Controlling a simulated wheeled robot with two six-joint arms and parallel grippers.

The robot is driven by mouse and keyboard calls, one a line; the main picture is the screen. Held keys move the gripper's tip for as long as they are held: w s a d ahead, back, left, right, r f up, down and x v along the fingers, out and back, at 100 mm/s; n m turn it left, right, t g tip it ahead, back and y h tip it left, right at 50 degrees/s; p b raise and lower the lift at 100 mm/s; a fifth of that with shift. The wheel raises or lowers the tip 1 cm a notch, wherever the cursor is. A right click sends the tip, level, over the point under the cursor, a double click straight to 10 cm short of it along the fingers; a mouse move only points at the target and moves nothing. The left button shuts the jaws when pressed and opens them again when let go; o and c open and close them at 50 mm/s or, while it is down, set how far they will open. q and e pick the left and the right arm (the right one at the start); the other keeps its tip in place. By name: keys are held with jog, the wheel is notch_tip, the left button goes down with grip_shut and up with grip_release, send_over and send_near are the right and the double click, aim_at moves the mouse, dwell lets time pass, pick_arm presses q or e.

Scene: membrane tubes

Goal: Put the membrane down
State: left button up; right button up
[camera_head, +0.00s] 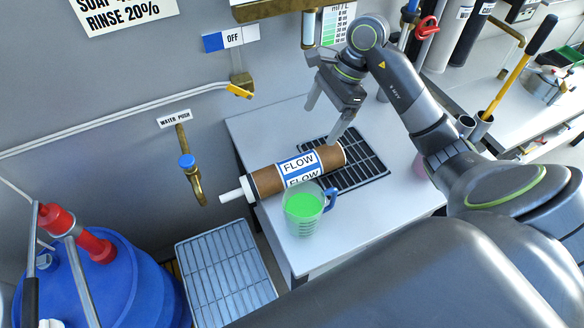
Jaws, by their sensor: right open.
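The membrane (264,181) is a brown cylinder with blue-and-white FLOW labels and a white tube stub at its left end. It lies on its side on the grey table (262,124), its right end over the edge of a dark drain grate (367,172). My right gripper (323,122) is above and behind the membrane's right end. Its two fingers are spread and hold nothing. One fingertip is close to the membrane's right end; I cannot tell whether it touches. My left gripper is not in view.
A clear jug (304,212) of green liquid with a blue handle stands just in front of the membrane. A brass tap (191,178) is on the wall at left. A blue drum (110,285) and a slatted grey stand (224,272) are lower left. The table's front right is clear.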

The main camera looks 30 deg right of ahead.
aim_at(297, 161)
jog(key=b+x, duration=0.4)
jog(key=x, duration=0.8)
jog(key=b+x, duration=0.1)
jog(key=x, duration=0.1)
jog(key=b+x, duration=0.2)
jog(key=x, duration=0.1)
jog(key=shift+w+b, duration=0.2)
jog(key=shift+b, duration=0.1)
jog(key=shift+c, duration=0.4)
jog(key=c, duration=1.5)
jog(key=shift+d+r, duration=0.1)
